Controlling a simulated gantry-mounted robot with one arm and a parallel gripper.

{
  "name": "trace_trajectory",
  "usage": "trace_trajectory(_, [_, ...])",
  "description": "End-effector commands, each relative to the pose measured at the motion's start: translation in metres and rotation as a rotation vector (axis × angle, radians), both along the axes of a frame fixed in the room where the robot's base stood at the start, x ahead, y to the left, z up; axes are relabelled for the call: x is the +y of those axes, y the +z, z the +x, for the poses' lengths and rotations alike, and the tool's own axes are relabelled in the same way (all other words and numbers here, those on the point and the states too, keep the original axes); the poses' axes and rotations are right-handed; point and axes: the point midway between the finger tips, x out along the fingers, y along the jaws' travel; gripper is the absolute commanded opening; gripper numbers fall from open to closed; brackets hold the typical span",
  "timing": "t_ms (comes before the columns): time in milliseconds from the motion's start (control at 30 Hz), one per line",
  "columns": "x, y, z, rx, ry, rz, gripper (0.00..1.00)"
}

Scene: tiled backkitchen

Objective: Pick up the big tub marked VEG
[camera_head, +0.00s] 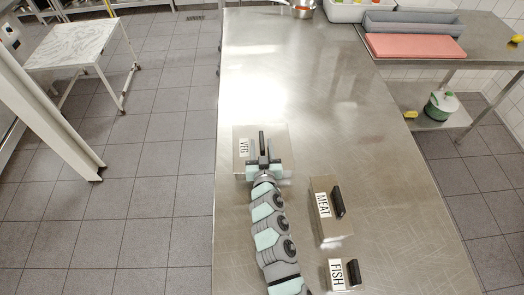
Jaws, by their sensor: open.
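The VEG tub (279,137) is a pale grey metal box with a white VEG label on its left side. It stands on the steel table (250,215), left of the other tubs. A black handle (262,139) shows on its top. My gripper (264,163) is open above the near part of the tub, close to the handle. I cannot tell whether the fingers touch the handle. My gripper and arm hide the tub's near edge. The MEAT tub (323,226) and the smaller FISH tub (337,286) stand to the near right, each with a black handle.
A grey bin (412,22) and a red tray (415,47) sit at the back right. A green and white container (441,105) stands on a lower shelf at right. The table beyond the VEG tub is mostly clear.

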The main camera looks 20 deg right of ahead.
Motion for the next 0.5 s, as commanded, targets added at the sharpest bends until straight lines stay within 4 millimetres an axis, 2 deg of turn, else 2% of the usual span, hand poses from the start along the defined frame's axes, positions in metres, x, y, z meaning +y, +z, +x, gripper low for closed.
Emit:
trace_trajectory(333, [-0.015,-0.005,0.035,0.000,-0.003,0.001,0.40])
trace_trajectory(500, [-0.017,-0.007,0.044,0.001,0.000,0.001,0.40])
